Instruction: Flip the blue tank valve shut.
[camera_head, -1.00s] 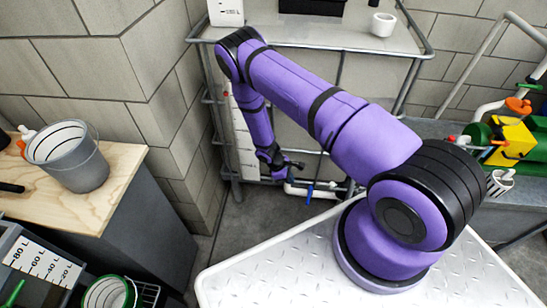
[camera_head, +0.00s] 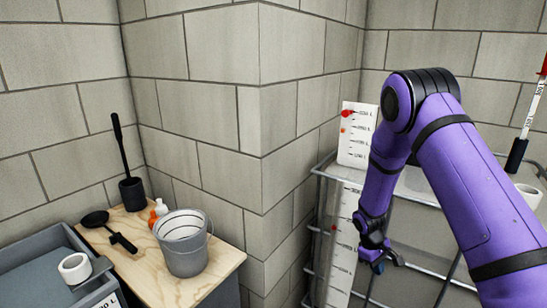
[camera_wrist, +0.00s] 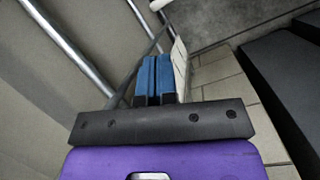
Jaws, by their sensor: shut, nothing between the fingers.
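The blue tank valve shows in neither current view. The pale caged tank (camera_head: 425,225) stands at the right in the head view, its lower part out of frame. My gripper (camera_head: 379,267) hangs in front of the tank, small and partly hidden by its own wrist. In the wrist view my gripper (camera_wrist: 153,68) shows two blue fingers side by side, shut and empty. The tank's pale wall and metal cage bars (camera_wrist: 68,42) lie to the left of the fingers there.
A white scale board (camera_head: 356,135) stands at the tank's top left, beside the block wall (camera_head: 225,120). A dark block edge (camera_wrist: 285,85) fills the wrist view's right.

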